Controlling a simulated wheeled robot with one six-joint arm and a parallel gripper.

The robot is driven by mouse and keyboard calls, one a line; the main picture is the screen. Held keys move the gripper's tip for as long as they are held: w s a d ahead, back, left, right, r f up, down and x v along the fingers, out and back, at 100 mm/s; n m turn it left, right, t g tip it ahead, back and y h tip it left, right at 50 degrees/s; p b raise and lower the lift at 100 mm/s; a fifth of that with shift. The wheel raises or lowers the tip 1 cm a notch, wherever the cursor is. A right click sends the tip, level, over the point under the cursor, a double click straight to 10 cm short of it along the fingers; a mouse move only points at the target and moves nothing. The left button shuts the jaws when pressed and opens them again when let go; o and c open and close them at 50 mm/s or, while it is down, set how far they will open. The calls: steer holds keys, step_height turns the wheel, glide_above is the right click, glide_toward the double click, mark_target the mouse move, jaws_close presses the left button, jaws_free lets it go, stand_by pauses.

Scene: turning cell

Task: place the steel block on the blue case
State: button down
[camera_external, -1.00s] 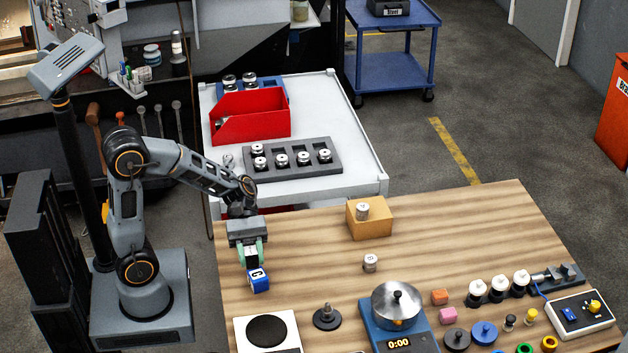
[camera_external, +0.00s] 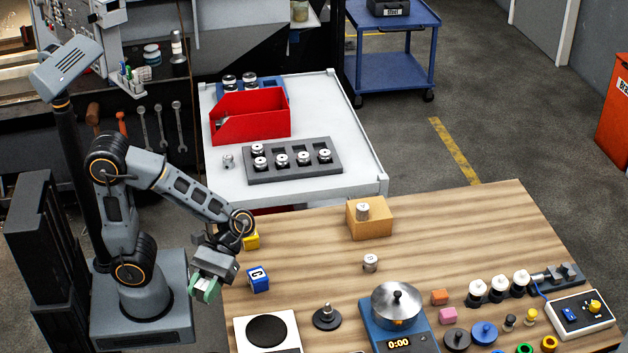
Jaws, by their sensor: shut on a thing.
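My gripper (camera_external: 207,291) with green fingers is at the left edge of the wooden table, lower left of the blue case. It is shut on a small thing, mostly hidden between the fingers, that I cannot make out. The small blue case (camera_external: 260,284), with a white letter label, sits on the table just right of the gripper, apart from it. I cannot pick out the steel block with certainty. A small metal piece (camera_external: 370,263) stands mid-table, and another metal piece (camera_external: 362,211) is on the cardboard box (camera_external: 370,230).
A yellow block (camera_external: 251,240) lies behind the blue case. A white plate unit (camera_external: 290,335), a dark stand (camera_external: 327,318) and a blue scale with a pan (camera_external: 397,306) are at the front. The table between the blue case and the mid-table metal piece is clear.

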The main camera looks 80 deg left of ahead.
steer(key=s+a+f+m+g+y, duration=0.15)
steer(key=s+a+m+y, duration=0.3)
steer(key=m+y, duration=0.45)
steer(key=s+a+f+m+g+y, duration=0.1)
steer(key=s+a+m+g+y, duration=0.15)
steer(key=s+m+y, duration=0.5)
steer(key=w+a+r+m+t+y, duration=0.35)
steer(key=w+m+t, duration=0.25)
steer(key=m+t, duration=0.2)
steer(key=w+a+r+m+t+y, duration=0.35)
steer(key=w+a+m+t, duration=0.2)
steer(key=m+t, duration=0.3)
steer(key=b, duration=0.2)
glide_above(258, 273)
steer(key=s, duration=0.1)
steer(key=shift+t, duration=0.25)
steer(key=f, duration=0.8)
steer(key=shift+s+f, duration=0.1)
steer(key=shift+s, duration=0.1)
steer(key=shift+w+f, duration=0.55)
steer(key=shift+f, duration=0.1)
steer(key=shift+w+f, duration=0.1)
steer(key=shift+f, duration=1.5)
steer(key=shift+b, duration=0.3)
